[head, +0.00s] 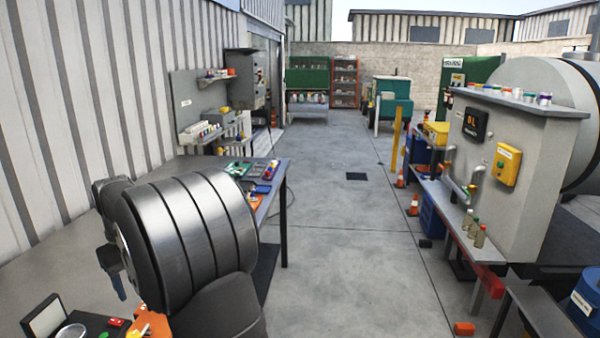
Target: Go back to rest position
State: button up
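My arm fills the lower left of the head view, with a large dark ribbed link in front. Behind its left side a small dark part with a bluish tip hangs over the grey workbench (45,265); it looks like part of my gripper (117,280). The rest of the gripper is hidden by the arm. I cannot see whether its fingers are open or shut, or whether they hold anything.
Small coloured items and a green board (238,168) lie on the bench's far end. A black tray (95,325) is at the near left. On the right stand a grey cabinet (535,150) and a shelf with bottles (479,237). The middle floor is clear.

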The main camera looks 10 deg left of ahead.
jog(key=w+d+f+m, duration=0.3)
jog(key=w+d, duration=0.4)
jog(key=d, duration=0.2)
jog(key=w+d+f+m, duration=0.3)
jog(key=w+d+m, duration=0.1)
jog(key=w+d, duration=0.4)
jog(key=shift+w+d+m, duration=0.15)
jog(key=shift+d+m, duration=0.15)
jog(key=shift+d, duration=0.15)
